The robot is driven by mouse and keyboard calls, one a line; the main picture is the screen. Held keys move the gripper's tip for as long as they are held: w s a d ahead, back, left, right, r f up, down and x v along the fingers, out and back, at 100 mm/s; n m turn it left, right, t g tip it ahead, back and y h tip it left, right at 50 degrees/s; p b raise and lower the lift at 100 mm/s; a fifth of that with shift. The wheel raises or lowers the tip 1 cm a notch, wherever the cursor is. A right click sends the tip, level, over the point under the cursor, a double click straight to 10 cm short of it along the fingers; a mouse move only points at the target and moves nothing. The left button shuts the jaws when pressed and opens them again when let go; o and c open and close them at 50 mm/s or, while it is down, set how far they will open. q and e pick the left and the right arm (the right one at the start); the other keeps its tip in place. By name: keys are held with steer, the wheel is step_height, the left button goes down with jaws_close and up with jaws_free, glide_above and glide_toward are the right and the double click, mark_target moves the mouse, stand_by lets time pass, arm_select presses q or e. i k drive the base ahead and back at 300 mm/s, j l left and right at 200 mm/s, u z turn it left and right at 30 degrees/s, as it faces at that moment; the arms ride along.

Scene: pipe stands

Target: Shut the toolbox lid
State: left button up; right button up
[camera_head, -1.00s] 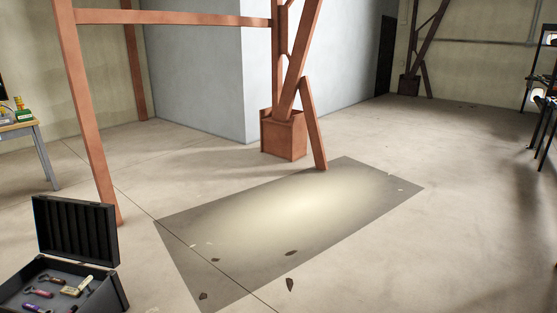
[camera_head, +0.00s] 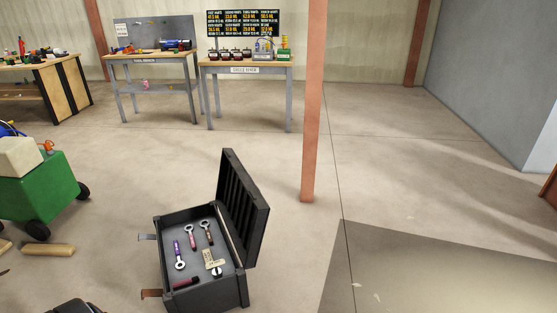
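The black toolbox (camera_head: 240,292) stands on the floor at the lower middle of the head view. Its lid (camera_head: 246,210) is open, hinged up on the right side and standing roughly upright. Several wrenches and other small tools lie inside on the grey tray, among them a purple-handled wrench (camera_head: 179,256) and a beige tool (camera_head: 212,259). Neither gripper can be made out. A dark shape at the bottom left edge is too cut off to identify.
A green wheeled machine (camera_head: 42,190) stands at the left, with brown blocks (camera_head: 47,249) on the floor by it. An orange post (camera_head: 314,120) rises behind the toolbox to the right. Workbenches (camera_head: 246,66) line the back wall. Floor around the toolbox is mostly clear.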

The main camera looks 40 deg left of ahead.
mark_target(245, 211)
steer(key=i+u, duration=0.45)
steer(key=i+l+u, duration=0.15)
steer(key=i+u, duration=0.15)
steer(key=u, duration=0.15)
steer(key=i+l+u, duration=0.65)
steer(key=u, duration=0.2)
steer(key=i+l+u, duration=0.25)
steer(key=l+u, duration=0.2)
